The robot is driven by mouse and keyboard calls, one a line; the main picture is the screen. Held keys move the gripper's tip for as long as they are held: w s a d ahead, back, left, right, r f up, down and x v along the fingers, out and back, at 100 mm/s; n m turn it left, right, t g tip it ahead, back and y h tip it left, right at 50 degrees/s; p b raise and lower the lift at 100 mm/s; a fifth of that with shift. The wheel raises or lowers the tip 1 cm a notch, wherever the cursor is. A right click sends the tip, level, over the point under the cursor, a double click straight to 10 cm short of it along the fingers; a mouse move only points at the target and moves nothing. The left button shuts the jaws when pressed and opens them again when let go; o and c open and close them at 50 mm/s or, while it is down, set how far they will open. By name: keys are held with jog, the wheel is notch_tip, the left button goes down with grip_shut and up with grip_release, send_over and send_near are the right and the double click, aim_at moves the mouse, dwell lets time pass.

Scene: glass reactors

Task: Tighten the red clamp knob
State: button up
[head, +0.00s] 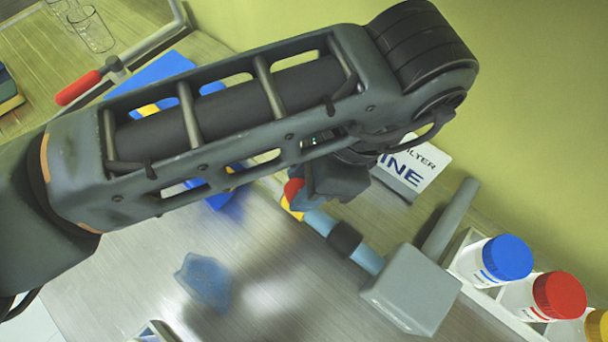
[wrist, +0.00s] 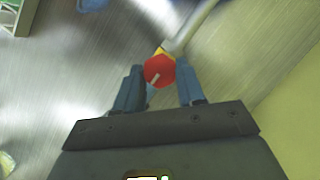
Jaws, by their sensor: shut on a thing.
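The red clamp knob (wrist: 159,68) is in the wrist view, with a pale line mark on its face and a yellow part behind it. It sits between the two blue fingers of my gripper (wrist: 159,88), which is shut on it. In the head view only a small part of the red knob (head: 291,187) shows beside my gripper (head: 303,201); my arm hides the rest. Below it are a yellow piece and a light-blue rod (head: 366,259) with a black band, running to a grey block (head: 413,289).
Bottles with blue (head: 507,257), red (head: 559,295) and yellow caps stand in a white rack at the right. A labelled white card (head: 412,167) is behind my gripper. A red-handled tool (head: 78,88) and glasses (head: 91,30) are upper left. A translucent blue piece (head: 203,283) lies on the table.

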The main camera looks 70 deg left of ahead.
dwell(0.5)
jog(key=o, duration=1)
jog(key=shift+o, duration=0.2)
jog(key=v, duration=0.7)
jog(key=shift+r, duration=0.35)
jog(key=shift+w+d, duration=0.15)
jog(key=shift+w, duration=0.1)
